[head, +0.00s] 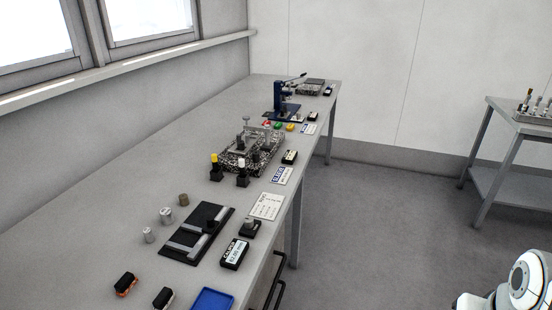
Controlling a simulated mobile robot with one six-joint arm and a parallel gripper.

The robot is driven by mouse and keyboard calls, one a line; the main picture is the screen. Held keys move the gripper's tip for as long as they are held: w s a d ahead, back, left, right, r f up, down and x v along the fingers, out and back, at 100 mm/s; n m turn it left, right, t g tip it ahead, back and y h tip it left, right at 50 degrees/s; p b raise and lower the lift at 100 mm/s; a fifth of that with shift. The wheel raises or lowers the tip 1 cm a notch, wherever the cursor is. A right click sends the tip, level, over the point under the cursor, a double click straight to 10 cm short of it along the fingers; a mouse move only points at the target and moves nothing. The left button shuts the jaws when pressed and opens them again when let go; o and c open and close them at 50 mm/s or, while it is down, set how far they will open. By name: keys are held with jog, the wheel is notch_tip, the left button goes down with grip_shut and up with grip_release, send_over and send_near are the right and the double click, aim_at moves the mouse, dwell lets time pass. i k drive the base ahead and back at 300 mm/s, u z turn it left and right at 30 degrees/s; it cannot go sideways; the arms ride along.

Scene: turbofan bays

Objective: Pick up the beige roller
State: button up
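A short tan-brown cylinder (183,199), the one nearest to a beige roller in colour, stands upright on the long grey bench. It stands apart, behind the black fixture plate (178,251). Two silver-grey cylinders, one in the middle (166,215) and one nearer (149,235), stand in a row with it. Nothing covers the tan cylinder. My gripper is not in view; only a white part of my own arm shows at the lower right, far from the bench top.
A digital readout (235,253), a blue tray (213,300) and two black-topped brushes or blocks (125,284) lie near the fixture plate. Black posts with yellow and white tops (215,167) stand farther back. The bench (100,220) left of the cylinders is clear. Open floor lies right.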

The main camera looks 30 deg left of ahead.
aim_at(183, 198)
jog(key=z, duration=0.05)
jog(key=i, duration=2.7)
jog(key=u, duration=3.75)
jog(key=i, duration=1.05)
jog(key=z, duration=0.05)
